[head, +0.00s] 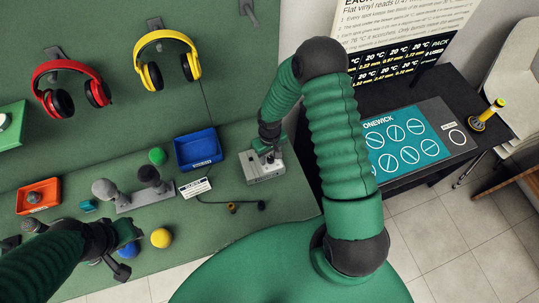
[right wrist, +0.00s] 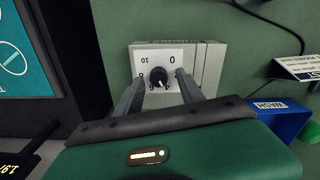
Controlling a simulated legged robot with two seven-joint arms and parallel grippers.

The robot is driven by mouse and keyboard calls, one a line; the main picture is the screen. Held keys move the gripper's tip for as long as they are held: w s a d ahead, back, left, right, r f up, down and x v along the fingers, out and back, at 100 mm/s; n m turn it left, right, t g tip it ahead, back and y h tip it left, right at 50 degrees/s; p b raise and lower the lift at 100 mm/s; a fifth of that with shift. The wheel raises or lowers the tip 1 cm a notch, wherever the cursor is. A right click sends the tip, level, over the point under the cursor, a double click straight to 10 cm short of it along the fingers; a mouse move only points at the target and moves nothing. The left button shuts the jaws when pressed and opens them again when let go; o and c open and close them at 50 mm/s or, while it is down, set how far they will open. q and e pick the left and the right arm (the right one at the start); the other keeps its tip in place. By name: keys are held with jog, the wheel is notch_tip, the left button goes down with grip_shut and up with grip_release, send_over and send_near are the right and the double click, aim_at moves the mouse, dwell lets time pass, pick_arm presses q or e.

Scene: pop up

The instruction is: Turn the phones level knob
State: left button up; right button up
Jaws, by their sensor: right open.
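The phones level knob is a small black round knob (right wrist: 158,77) on a white dial plate with numbers, on the face of a grey box (right wrist: 208,62). In the head view the box (head: 265,175) sits on the green surface. My right gripper (right wrist: 162,84) is open, its two fingers on either side of the knob. Whether they touch it I cannot tell. In the head view my right gripper (head: 270,153) is over the box and hides the knob. My left gripper (head: 122,262) is at lower left, away from the box, near a blue ball.
A blue tray (head: 198,150) and a small white label card (head: 195,187) lie left of the box. A dark cable with a plug (head: 232,207) lies in front. Microphones (head: 148,176) stand further left. Red and yellow headphones (head: 167,60) hang behind. A black table (head: 465,110) is at right.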

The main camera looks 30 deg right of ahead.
jog(key=shift+d+f, duration=0.15)
jog(key=shift+f, duration=0.2)
jog(key=shift+c, duration=0.3)
grip_shut()
jog(key=shift+n, duration=0.4)
jog(key=n+p, duration=0.1)
jog(key=n, duration=0.3)
jog(key=shift+r, duration=0.1)
jog(key=n+p, duration=0.1)
jog(key=n, duration=0.5)
jog(key=n+p, duration=0.1)
jog(key=n, duration=0.4)
jog(key=shift+r, duration=0.1)
jog(key=n+p, duration=0.1)
jog(key=n, duration=0.4)
jog(key=shift+n+p, duration=0.3)
jog(key=shift+n, duration=0.1)
